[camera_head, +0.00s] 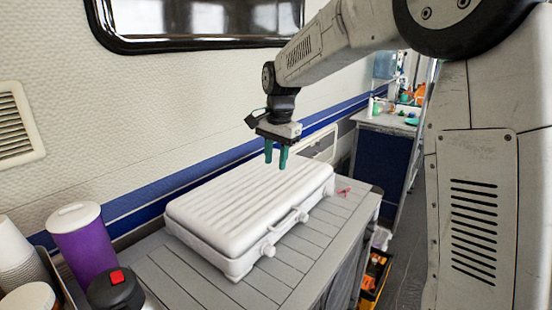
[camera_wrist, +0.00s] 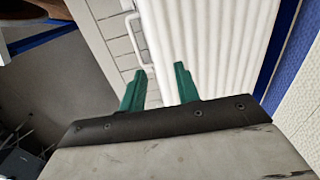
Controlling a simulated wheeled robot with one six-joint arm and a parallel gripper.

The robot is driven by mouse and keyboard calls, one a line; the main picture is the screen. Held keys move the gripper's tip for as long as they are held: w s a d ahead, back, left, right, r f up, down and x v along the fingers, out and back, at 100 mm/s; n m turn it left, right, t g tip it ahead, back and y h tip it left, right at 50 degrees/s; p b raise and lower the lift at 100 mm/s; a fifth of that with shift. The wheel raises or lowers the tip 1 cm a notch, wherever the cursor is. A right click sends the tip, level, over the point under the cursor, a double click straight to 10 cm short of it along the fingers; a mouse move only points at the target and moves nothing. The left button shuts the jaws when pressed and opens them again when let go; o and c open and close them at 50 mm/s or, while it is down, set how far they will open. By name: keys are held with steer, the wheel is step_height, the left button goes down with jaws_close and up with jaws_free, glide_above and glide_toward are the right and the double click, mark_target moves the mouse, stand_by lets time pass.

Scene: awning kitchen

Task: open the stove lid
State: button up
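The white stove (camera_head: 235,241) sits on the slatted counter in the head view, shaped like a case. Its ribbed lid (camera_head: 250,195) is down and closed. A handle (camera_head: 288,222) runs along its front edge, between knob-like parts. The ribbed lid also fills the upper middle of the wrist view (camera_wrist: 205,45), with the handle (camera_wrist: 137,38) to its left. My gripper (camera_head: 276,160) is above the far part of the lid, pointing down, with its two teal fingers apart and nothing between them. The fingers also show in the wrist view (camera_wrist: 160,83). I cannot tell the exact height over the lid.
A purple container (camera_head: 83,240), a black-topped bottle with a red button (camera_head: 116,287) and stacked white cups (camera_head: 15,255) crowd the near left. The wall with a window (camera_head: 200,20) stands close behind the stove. The counter (camera_head: 190,282) is bare in front.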

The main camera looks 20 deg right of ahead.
steer(key=shift+f, duration=0.15)
jaws_close()
stand_by(1.3)
steer(key=c, duration=0.6)
jaws_free()
steer(key=shift+c, duration=0.2)
steer(key=o, duration=0.6)
steer(key=shift+o, duration=0.2)
step_height(320, 180, up, 8)
steer(key=shift+s+d, duration=0.2)
